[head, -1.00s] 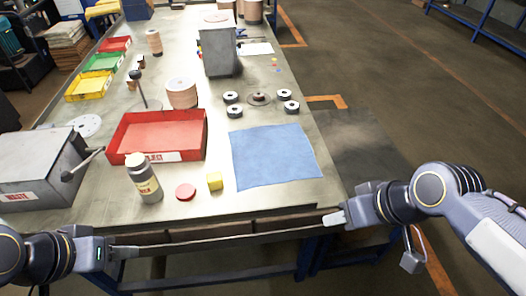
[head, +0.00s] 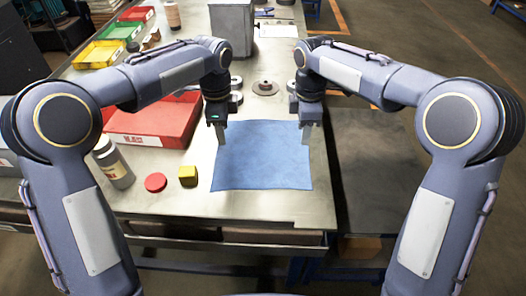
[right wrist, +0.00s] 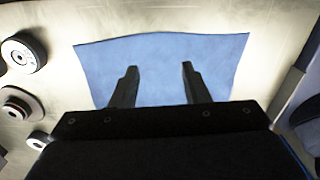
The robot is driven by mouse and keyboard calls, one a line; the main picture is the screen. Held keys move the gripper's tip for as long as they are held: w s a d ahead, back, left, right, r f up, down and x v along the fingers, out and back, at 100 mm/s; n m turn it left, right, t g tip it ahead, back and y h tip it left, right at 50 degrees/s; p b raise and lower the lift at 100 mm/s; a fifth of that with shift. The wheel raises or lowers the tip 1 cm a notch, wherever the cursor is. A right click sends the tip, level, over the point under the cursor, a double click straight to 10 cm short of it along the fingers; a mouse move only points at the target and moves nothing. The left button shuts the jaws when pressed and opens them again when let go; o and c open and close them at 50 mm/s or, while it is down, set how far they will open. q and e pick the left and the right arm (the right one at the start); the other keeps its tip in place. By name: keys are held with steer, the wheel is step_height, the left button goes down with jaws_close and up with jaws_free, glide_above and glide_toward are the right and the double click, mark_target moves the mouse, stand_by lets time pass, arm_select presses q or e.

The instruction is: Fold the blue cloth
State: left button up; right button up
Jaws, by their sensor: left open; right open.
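The blue cloth (head: 262,160) lies flat and spread out on the metal table in the head view. It also shows in the right wrist view (right wrist: 160,65), beneath the fingers. My left gripper (head: 221,138) is open and empty at the far left corner of the cloth. My right gripper (head: 305,138) is open and empty at the far right corner; its two fingers (right wrist: 157,75) show apart in the right wrist view. I cannot tell whether either gripper touches the cloth. The far corners are partly hidden by the grippers.
The table top (head: 255,210) in front of the cloth is bare.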

mark_target(225, 152)
arm_select(q)
steer(key=shift+a+f, duration=0.1)
steer(key=shift+f, duration=2.85)
arm_select(e)
steer(key=shift+f, duration=2.95)
arm_select(q)
steer(key=shift+f, duration=0.1)
arm_select(e)
steer(key=shift+f, duration=0.1)
arm_select(q)
steer(key=shift+c, duration=0.2)
arm_select(e)
steer(key=shift+c, duration=0.2)
arm_select(q)
jaws_close()
arm_select(e)
jaws_close()
